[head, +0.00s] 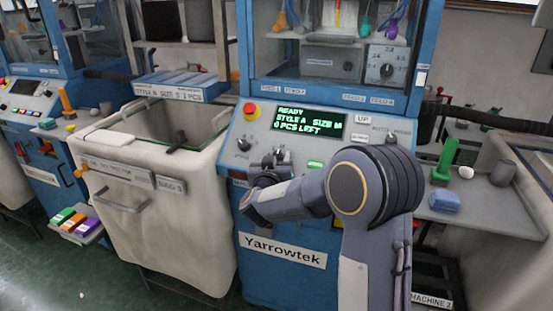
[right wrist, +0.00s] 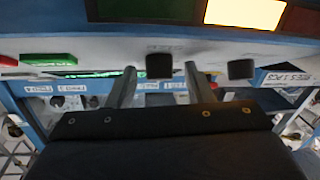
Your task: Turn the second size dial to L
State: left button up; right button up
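The blue Yarrowtek machine (head: 283,251) stands in the middle of the head view. Its green screen (head: 309,122) reads READY, STYLE A, SIZE M, 0 PCS LEFT. A dark knob (head: 243,143) sits at the left of its sloped panel; it also shows in the right wrist view (right wrist: 240,69). A second dark knob (right wrist: 160,66) is between the spread fingers of my right gripper (right wrist: 160,78); I cannot tell whether they touch it. In the head view the gripper (head: 268,160) partly hides that area. Dial markings are too small to read. My left gripper is out of view.
A red button (head: 250,110) and a green marker (head: 315,163) are on the panel. Another dial (head: 387,70) with a number scale is higher, behind the frame. A cream bin (head: 150,225) stands left. A shelf (head: 464,205) with a green spool (head: 446,160) is right.

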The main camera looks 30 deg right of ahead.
jog(key=c, duration=0.9)
jog(key=shift+a+m, duration=0.1)
jog(key=shift+m, duration=0.4)
jog(key=m+g+h+p, duration=0.1)
jog(key=m, duration=0.1)
jog(key=m+g+h, duration=0.1)
jog(key=m+g, duration=0.1)
jog(key=m+g+h+p, duration=0.1)
jog(key=m+h, duration=0.1)
jog(key=shift+w+a+r+g+p, duration=0.2)
jog(key=shift+w+g+p, duration=0.1)
jog(key=shift+g, duration=0.1)
jog(key=shift+w+f+m+g+h+p, duration=0.15)
jog(key=shift+m+g+p, duration=0.35)
jog(key=shift+m+g, duration=0.7)
jog(key=shift+r+m+g+h+p, duration=0.1)
jog(key=shift+m+g+h+p, duration=0.25)
jog(key=shift+m+g, duration=0.85)
jog(key=shift+f+m, duration=0.1)
jog(key=shift+m, duration=0.3)
jog(key=o, duration=1)
